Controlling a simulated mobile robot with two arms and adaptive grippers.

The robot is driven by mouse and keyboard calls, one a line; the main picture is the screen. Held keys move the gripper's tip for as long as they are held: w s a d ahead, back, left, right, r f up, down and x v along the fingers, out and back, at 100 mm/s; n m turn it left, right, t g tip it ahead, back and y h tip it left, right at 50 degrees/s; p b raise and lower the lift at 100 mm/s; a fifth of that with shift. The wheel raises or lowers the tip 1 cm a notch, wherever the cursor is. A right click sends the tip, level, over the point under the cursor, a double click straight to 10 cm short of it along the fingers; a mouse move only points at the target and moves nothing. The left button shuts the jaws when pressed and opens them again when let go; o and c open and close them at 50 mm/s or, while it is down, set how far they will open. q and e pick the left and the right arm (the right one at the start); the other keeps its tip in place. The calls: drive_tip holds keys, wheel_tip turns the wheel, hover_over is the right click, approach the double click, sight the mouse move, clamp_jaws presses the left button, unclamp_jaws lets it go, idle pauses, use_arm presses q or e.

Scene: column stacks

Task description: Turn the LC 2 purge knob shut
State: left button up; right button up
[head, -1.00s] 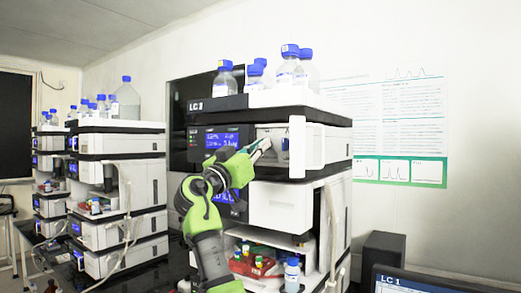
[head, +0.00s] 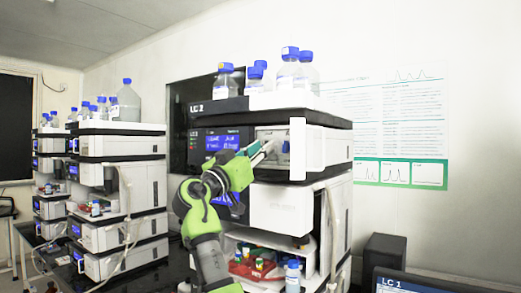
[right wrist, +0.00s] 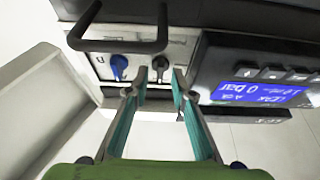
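The stack labelled LC 2 (head: 222,105) stands at the centre in the head view, with its upper module's front compartment open. My right gripper (head: 267,150) reaches into that compartment. In the right wrist view, a blue knob (right wrist: 119,66) and a dark knob (right wrist: 160,64) sit side by side on a pale panel. My right gripper (right wrist: 159,76) is open, with its fingertips on either side of the dark knob and seemingly apart from it. The blue knob is outside the left finger. I cannot read the knob labels. My left gripper is not in view.
The open white door (head: 297,148) stands right of the gripper. Bottles (head: 290,72) stand on top. Another stack (head: 120,150) is at left.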

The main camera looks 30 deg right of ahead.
drive_tip(key=v, duration=1.1)
drive_tip(key=shift+a+f, duration=0.25)
drive_tip(key=shift+a, duration=0.1)
drive_tip(key=shift+s, duration=0.1)
